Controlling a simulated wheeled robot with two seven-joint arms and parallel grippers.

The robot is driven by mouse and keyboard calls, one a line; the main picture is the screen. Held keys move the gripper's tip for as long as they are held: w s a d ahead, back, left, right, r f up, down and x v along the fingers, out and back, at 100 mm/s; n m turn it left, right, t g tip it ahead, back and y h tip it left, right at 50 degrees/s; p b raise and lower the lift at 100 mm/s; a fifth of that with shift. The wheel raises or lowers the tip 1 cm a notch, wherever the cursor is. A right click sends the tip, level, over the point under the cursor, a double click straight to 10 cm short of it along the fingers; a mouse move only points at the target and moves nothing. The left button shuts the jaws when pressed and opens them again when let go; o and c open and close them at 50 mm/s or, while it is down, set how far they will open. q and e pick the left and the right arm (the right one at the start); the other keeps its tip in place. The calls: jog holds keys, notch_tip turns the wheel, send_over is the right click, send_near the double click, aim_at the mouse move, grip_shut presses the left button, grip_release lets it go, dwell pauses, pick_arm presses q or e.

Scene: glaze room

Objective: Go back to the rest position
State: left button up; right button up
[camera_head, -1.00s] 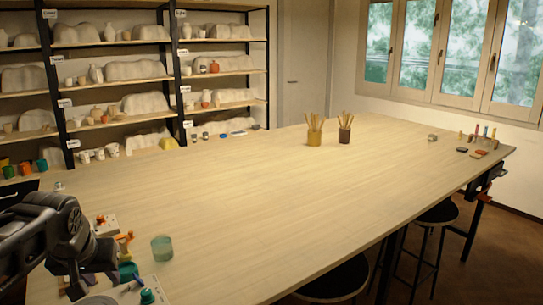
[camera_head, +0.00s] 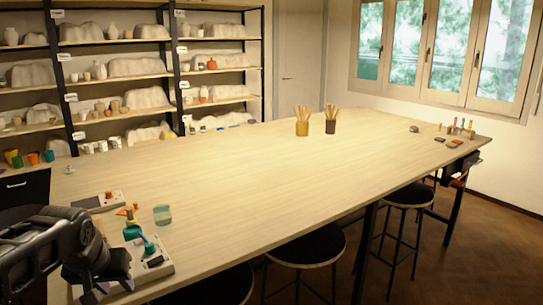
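My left gripper (camera_head: 98,283) is at the lower left, over the near left corner of the long wooden table (camera_head: 260,180). Its dark body hides part of a pale board (camera_head: 160,268) beneath it, and whether its fingers are open or shut does not show. No held object can be made out. My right gripper is not in view.
Two brush holders (camera_head: 302,128) (camera_head: 331,126) stand farther back. Stools (camera_head: 305,247) line the near side. The middle tabletop is clear.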

pick_arm(q)
jog(key=d+f+m+g+h, duration=0.1)
jog(key=d+f+h, duration=0.1)
jog(key=d+f, duration=0.8)
jog(key=d+f+m+g+h, duration=0.1)
jog(key=d+f+h, duration=0.35)
jog(key=f, duration=1.05)
jog(key=s+d+f+g, duration=0.1)
jog(key=s+d+f, duration=0.6)
jog(key=s+f, duration=0.2)
jog(key=s+d+f+g, duration=0.1)
jog(key=s+d+f, duration=0.7)
jog(key=s+f, duration=0.2)
jog(key=shift+s+d+f+g+y, duration=0.15)
jog(key=shift+s+f+g+y, duration=0.15)
jog(key=shift+s, duration=0.8)
